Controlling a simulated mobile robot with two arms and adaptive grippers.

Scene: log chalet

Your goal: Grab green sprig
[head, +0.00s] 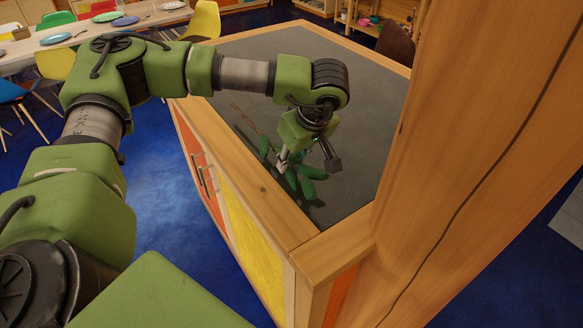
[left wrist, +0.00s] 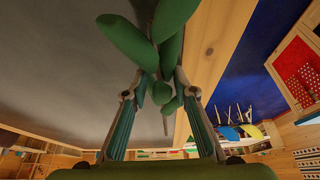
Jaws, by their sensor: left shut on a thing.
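The green sprig (head: 307,187) has several thick, rounded leaves and shows over the dark grey counter top, near its wooden front edge. My left gripper (head: 308,164) points down at it, with leaves showing on both sides of the fingers. In the left wrist view the sprig (left wrist: 172,50) lies between the two fingertips of my left gripper (left wrist: 160,85), which are shut on it. Its leaves spread beyond the tips and a thin stem end points back toward the palm. I cannot tell whether the sprig touches the counter. My right gripper is not in view.
The counter (head: 350,80) has a raised wooden rim and is otherwise mostly bare; a thin brown stick (head: 248,119) shows on it. A thick wooden post (head: 470,150) stands close at right. A table (head: 90,37) with plates and coloured chairs stands at far left.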

